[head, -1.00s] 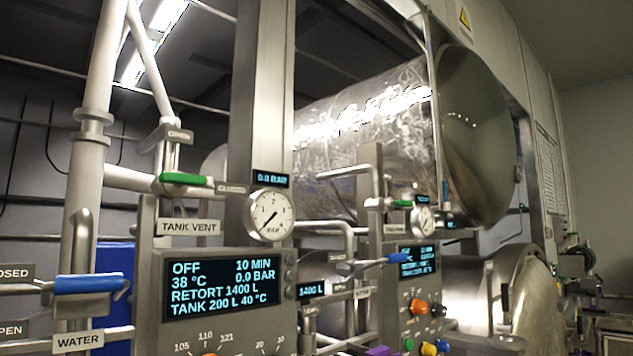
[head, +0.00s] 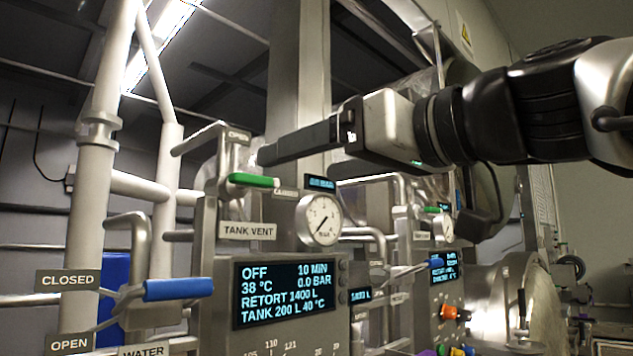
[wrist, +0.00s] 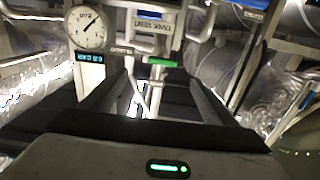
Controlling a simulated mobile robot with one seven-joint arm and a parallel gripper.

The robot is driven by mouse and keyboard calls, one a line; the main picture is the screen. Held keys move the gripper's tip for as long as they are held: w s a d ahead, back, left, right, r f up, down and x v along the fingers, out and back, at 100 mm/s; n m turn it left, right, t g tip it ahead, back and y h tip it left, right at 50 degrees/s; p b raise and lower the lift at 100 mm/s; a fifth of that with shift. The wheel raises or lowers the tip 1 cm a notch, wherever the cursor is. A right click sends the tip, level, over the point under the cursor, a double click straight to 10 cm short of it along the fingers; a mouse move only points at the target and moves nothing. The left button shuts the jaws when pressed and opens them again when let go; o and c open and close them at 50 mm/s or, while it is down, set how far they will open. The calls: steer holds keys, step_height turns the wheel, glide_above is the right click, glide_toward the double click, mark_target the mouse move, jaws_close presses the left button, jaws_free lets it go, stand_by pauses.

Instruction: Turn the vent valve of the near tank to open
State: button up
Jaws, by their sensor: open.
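The near tank's vent valve has a green lever handle (head: 254,180) above the TANK VENT label (head: 247,231). The handle lies roughly level and points right, towards the partly hidden CLOSED label (head: 285,192). The OPEN label (head: 238,136) is above it. My gripper (head: 264,155) reaches in from the right, with its tips just above the handle in the head view; whether they touch it is unclear. In the wrist view, which is upside down, my gripper (wrist: 158,80) is open and empty, its fingers to either side of the green handle (wrist: 160,62), which appears beyond the tips.
A round gauge (head: 320,220) stands right of the handle, above the lit display (head: 283,291). A blue WATER valve lever (head: 178,289) is at lower left. White pipes (head: 95,180) stand at left. A second panel with its own green handle (head: 433,209) is further right.

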mark_target(260, 178)
steer(key=p+x, duration=0.2)
steer(key=x, duration=0.9)
steer(key=c, duration=1.1)
steer(key=shift+o, duration=0.2)
